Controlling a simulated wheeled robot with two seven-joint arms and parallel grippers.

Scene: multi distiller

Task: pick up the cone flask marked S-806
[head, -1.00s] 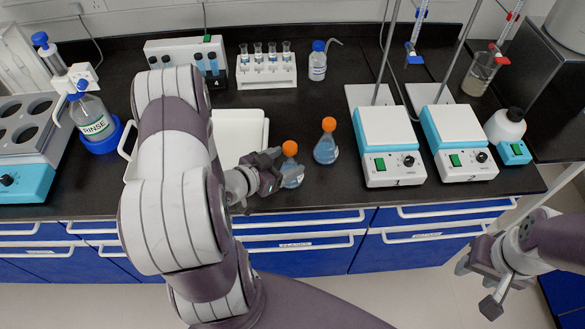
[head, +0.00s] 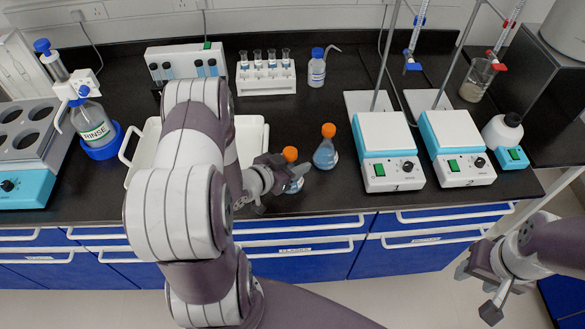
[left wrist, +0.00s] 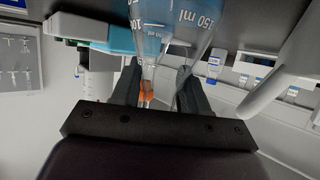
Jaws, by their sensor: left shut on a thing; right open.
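A cone flask with an orange stopper and blue liquid (head: 294,186) stands at the bench's front edge, partly hidden by my left gripper (head: 289,168). My left gripper is shut on this flask near its neck. In the left wrist view the glass (left wrist: 152,45) and its orange stopper (left wrist: 147,92) show between the fingers. A second cone flask with an orange stopper (head: 325,155) stands close by to the right. I cannot read the S-806 mark on either flask. My right gripper (head: 476,289) is open and empty, in front of the bench at the right.
A white tray (head: 250,130) lies behind my left arm. Two hotplate stirrers, left (head: 393,172) and right (head: 462,166), stand right of the flasks. A tube rack (head: 266,84) and a small bottle (head: 317,70) stand behind. Bare bench lies between these and the flasks.

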